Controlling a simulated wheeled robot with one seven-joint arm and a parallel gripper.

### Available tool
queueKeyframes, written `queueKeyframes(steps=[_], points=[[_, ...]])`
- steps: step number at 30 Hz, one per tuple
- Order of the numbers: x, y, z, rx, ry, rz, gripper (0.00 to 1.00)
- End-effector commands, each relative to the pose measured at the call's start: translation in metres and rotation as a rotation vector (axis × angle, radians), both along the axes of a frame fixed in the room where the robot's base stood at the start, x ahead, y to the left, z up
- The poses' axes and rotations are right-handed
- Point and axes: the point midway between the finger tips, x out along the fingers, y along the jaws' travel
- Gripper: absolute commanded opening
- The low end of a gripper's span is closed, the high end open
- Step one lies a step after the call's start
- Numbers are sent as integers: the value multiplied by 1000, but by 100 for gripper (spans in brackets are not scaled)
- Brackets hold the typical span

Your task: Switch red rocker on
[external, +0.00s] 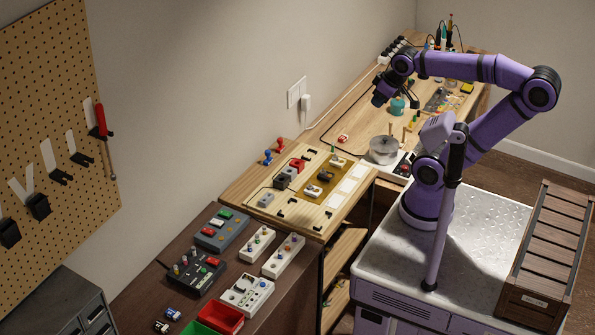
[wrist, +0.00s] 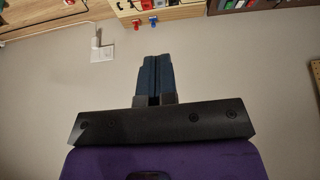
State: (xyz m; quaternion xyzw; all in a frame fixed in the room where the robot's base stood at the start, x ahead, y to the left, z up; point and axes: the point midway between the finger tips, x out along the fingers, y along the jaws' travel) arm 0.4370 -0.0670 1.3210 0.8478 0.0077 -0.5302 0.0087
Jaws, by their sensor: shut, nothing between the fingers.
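Several small red parts show in the external view, and I cannot tell for sure which is the red rocker or its position. One is a red switch-like part (external: 404,169) on a black and white box beside the round pot. Another is a small red piece (external: 343,138) on the bench near the wall. Red blocks also sit on the grey control box (external: 225,232) and the black control box (external: 192,276). My gripper (external: 378,101) is raised above the wooden bench, apart from all of these. In the wrist view its dark fingers (wrist: 155,77) are together and empty.
The wooden bench (external: 335,120) runs along the wall, with a round pot (external: 383,150) near its front. A wall outlet (external: 297,92) with a plug is behind it. White switch panels (external: 283,255) stand on the dark bench. A pegboard (external: 50,120) hangs at left.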

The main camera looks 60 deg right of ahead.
Motion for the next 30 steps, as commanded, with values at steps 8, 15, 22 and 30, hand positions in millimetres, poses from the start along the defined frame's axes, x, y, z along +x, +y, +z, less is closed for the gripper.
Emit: queueKeyframes(steps=[8,15,22,30], points=[[52,17,20,-56,60,144,0],[107,40,32,-108,116,297,0],[161,70,32,-150,167,448,0],[223,110,20,-192,222,626,0]])
